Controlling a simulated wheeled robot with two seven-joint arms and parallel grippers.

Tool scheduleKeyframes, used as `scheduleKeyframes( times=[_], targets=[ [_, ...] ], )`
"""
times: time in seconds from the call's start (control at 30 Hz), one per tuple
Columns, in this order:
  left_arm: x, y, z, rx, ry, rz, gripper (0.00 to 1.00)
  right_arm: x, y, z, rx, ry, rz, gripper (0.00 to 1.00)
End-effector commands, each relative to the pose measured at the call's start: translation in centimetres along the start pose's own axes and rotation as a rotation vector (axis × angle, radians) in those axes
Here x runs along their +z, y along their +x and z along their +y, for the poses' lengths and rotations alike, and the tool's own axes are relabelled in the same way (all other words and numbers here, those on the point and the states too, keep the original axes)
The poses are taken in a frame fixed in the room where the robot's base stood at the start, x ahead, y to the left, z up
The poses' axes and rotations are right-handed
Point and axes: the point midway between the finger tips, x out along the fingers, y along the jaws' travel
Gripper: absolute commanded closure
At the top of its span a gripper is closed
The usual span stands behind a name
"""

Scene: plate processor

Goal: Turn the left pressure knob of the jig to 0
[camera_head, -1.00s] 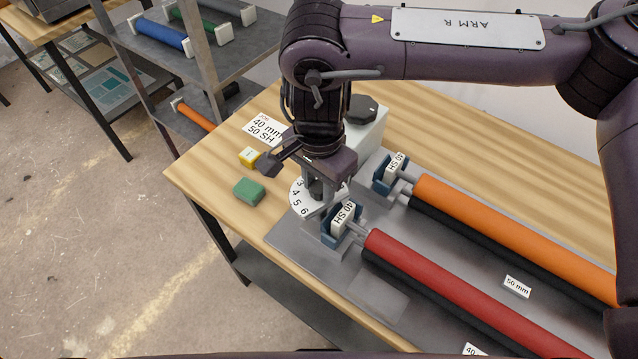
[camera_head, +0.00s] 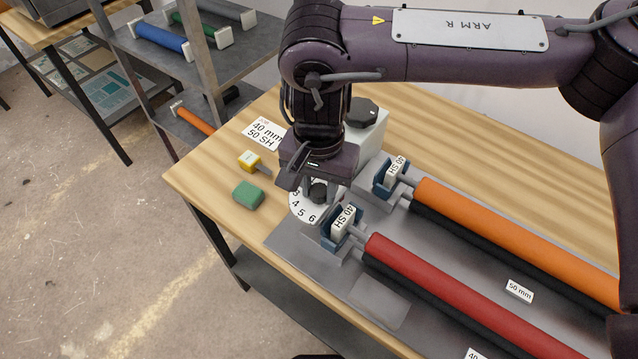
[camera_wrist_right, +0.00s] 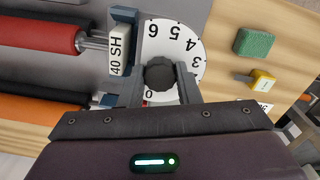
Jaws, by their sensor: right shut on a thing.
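The left pressure knob (camera_wrist_right: 160,75) is a dark round knob on a white numbered dial (camera_wrist_right: 185,38), which also shows in the head view (camera_head: 305,208). My right gripper (camera_head: 320,190) points down over the dial, with one finger on each side of the knob; it also shows in the wrist view (camera_wrist_right: 160,88). It is shut on the knob. Numbers 3, 4, 5 and 6 show on the dial's exposed side, and a 0 shows near the gripper in the wrist view. The knob's pointer is not clear.
The jig's grey plate (camera_head: 380,300) holds a red roller (camera_head: 440,285) and an orange roller (camera_head: 500,230) with black rollers beside them. A green sponge (camera_head: 248,195), a yellow tool (camera_head: 250,160) and a label card (camera_head: 264,133) lie on the wooden table left of the dial.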

Motion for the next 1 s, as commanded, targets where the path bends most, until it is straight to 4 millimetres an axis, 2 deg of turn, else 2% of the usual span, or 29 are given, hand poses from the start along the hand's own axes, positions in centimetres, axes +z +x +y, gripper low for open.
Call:
scheduleKeyframes(
  times=[0.17, 0.2, 0.33, 0.67, 0.77, 1.0],
  targets=[
    [0.0, 0.0, 0.0, 0.0, 0.0, 0.0, 0.64, -0.1, -0.2, -0.1, -0.005, -0.001, 0.004, 0.93],
    [0.0, 0.0, 0.0, 0.0, 0.0, 0.0, 0.64, -0.1, -0.2, -0.1, -0.005, -0.001, 0.004, 0.66],
    [0.0, 0.0, 0.0, 0.0, 0.0, 0.0, 0.64, -0.1, -0.1, -0.1, -0.003, 0.0, 0.003, 0.49],
    [0.0, 0.0, 0.0, 0.0, 0.0, 0.0, 0.64, -0.1, -0.3, 0.0, -0.002, 0.0, 0.003, 0.48],
    [0.0, 0.1, 0.0, 0.0, 0.0, 0.0, 0.64, -0.1, -1.4, -0.1, -0.003, -0.001, 0.006, 0.48],
    [0.0, 0.1, 0.0, 0.0, 0.0, 0.0, 0.64, -0.1, -5.5, -0.1, -0.003, 0.0, 0.007, 0.48]
  ],
)
